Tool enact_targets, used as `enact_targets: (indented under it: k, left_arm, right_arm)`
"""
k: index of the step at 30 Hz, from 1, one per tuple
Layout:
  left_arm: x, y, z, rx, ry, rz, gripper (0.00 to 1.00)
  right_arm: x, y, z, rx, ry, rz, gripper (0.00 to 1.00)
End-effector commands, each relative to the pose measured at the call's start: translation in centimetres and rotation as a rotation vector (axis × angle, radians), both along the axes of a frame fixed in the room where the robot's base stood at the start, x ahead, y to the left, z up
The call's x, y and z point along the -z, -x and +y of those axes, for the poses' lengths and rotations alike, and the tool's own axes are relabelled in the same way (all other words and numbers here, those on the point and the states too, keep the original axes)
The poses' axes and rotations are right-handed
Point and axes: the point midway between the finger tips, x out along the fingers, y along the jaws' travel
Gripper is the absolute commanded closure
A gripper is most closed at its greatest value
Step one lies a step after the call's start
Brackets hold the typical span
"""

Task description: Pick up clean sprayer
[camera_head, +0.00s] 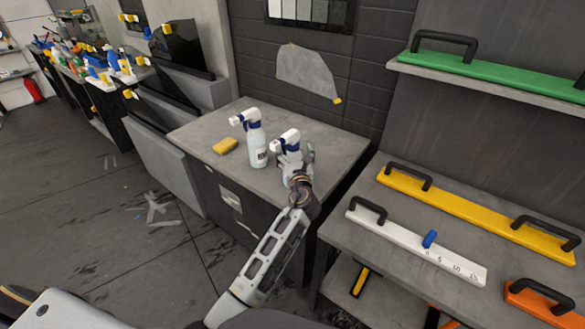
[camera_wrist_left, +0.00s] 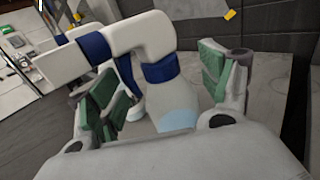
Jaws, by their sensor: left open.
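Two white spray bottles with blue collars stand on a grey cabinet top. The left sprayer (camera_head: 257,146) is upright in full view, with dark lettering on its body. The other sprayer (camera_head: 287,143) is at my left gripper (camera_head: 298,160), which hides most of its body in the head view. In the left wrist view this sprayer (camera_wrist_left: 162,72) stands between the green-padded fingers of the left gripper (camera_wrist_left: 165,85). The fingers are apart, one on each side. I cannot tell which bottle is the clean one. My right gripper is not in view.
A yellow sponge (camera_head: 225,146) lies left of the sprayers on the cabinet top (camera_head: 196,131). A bench on the right holds a yellow bar (camera_head: 470,213) and a white ruler bar (camera_head: 408,243), both with black handles. The cabinet's back right is clear.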

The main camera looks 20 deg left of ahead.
Motion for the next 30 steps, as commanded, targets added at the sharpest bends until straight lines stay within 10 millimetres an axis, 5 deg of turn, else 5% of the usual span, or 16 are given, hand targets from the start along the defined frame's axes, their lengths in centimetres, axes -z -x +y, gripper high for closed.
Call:
enact_targets:
  k: [13, 30]
  left_arm:
    - [-0.1, -3.8, 1.6, 0.0, 0.0, -0.001, 0.21]
    - [0.0, -4.2, 1.8, 0.0, 0.001, 0.0, 0.21]
  right_arm:
    - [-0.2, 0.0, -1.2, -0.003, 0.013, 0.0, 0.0]
    - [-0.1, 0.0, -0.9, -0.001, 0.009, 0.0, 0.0]
